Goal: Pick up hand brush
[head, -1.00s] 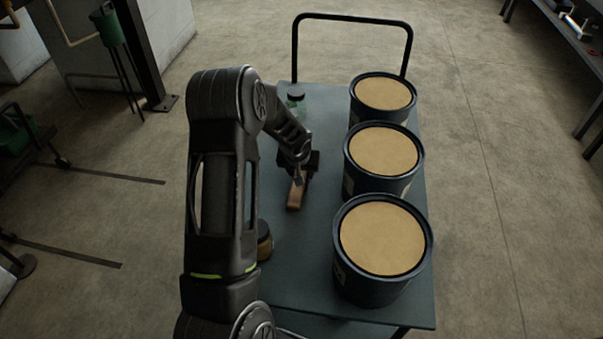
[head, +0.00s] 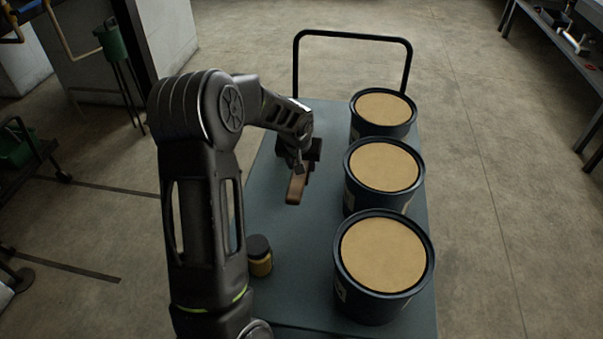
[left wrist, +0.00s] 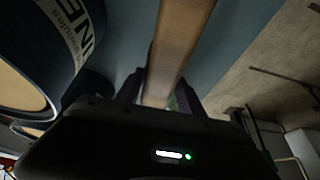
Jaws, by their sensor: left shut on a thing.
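The hand brush (head: 296,188) shows as a brown wooden bar over the middle of the blue-grey cart top (head: 300,240), left of the buckets. My left gripper (head: 302,160) is shut on it, reaching in from the far left side. In the left wrist view, the brush's wooden handle (left wrist: 176,42) runs between the two dark fingers of the left gripper (left wrist: 160,88). The bristles cannot be made out. I cannot tell for sure whether the brush is clear of the cart top. My right gripper is not in view.
Three dark buckets with tan tops, at the back (head: 383,108), middle (head: 384,165) and front (head: 383,255), line the cart's right side. A small jar (head: 260,256) with a dark lid stands at the left edge. A black handle frame (head: 352,38) rises at the far end.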

